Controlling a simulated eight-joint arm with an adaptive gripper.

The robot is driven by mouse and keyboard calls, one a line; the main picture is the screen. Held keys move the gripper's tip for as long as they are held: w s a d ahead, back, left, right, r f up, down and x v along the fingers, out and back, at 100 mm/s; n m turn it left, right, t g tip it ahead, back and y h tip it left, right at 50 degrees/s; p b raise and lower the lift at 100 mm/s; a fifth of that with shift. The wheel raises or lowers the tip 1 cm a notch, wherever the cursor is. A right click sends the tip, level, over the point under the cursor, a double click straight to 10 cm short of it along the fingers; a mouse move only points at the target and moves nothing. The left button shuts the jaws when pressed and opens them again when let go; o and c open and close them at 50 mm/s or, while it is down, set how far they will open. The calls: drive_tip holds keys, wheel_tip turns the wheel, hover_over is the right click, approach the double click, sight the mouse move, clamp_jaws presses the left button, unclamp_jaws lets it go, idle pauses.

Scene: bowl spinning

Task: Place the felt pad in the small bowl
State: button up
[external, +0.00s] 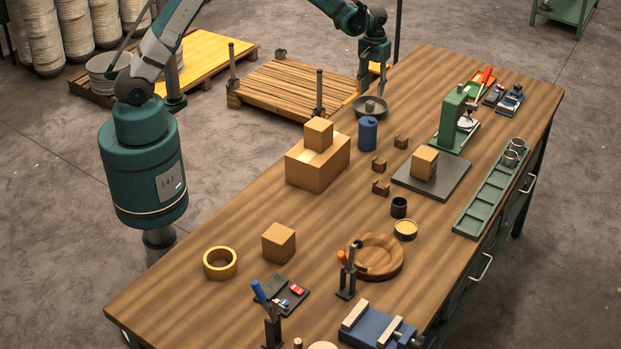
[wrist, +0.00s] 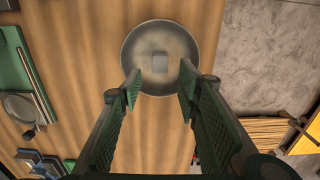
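A small grey metal bowl (external: 370,107) stands at the far left edge of the wooden table (external: 235,225). In the wrist view the bowl (wrist: 135,52) lies just beyond my fingertips. A small grey square piece, which looks like the felt pad (wrist: 157,62), shows inside it near the middle. I cannot tell for sure whether it rests on the bottom. My gripper (external: 371,88) is right above the bowl, pointing down. In the wrist view its two green fingers (wrist: 160,82) are spread apart with nothing held between them.
A blue canister (external: 367,133) and cardboard boxes (external: 318,163) stand nearer the camera. A wooden pallet (external: 275,88) lies on the floor beyond the table edge. Bare tabletop lies between bowl and press.

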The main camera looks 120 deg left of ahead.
drive_tip(key=shift+r, duration=0.6)
idle(0.4)
drive_tip(key=w+d+r+m+t+b, duration=0.1)
drive_tip(key=w+d+r+m, duration=0.15)
drive_tip(key=d+r, duration=0.45)
drive_tip(key=w+d+r+m+y+b, duration=0.1)
drive_tip(key=w+d+r, duration=0.25)
drive_tip(key=d, duration=0.75)
drive_tip(key=w+d+r+m+t+b, duration=0.15)
drive_tip(key=w+d+r, duration=0.25)
drive_tip(key=d, duration=0.5)
drive_tip(key=s+d+r+m+t+b, duration=0.1)
drive_tip(key=d+r+m, duration=0.2)
drive_tip(key=d, duration=0.7)
drive_tip(key=s+d+r+m+b, duration=0.1)
drive_tip(key=s+d+r+m, duration=0.1)
drive_tip(key=d, duration=0.8)
drive_tip(key=s+d+f+m+t+b, duration=0.1)
drive_tip(key=s+d+m, duration=0.1)
drive_tip(key=s+d, duration=0.3)
drive_tip(key=s+d+f+m+t+b, duration=0.1)
drive_tip(key=s+d+m, duration=0.2)
drive_tip(key=d, duration=0.8)
drive_tip(key=s+d+f+m+t+h+b, duration=0.1)
drive_tip(key=s+d+f+m, duration=0.1)
drive_tip(key=s+d, duration=0.4)
drive_tip(key=d+m, duration=0.1)
drive_tip(key=d, duration=0.2)
drive_tip(key=shift+s+t, duration=0.35)
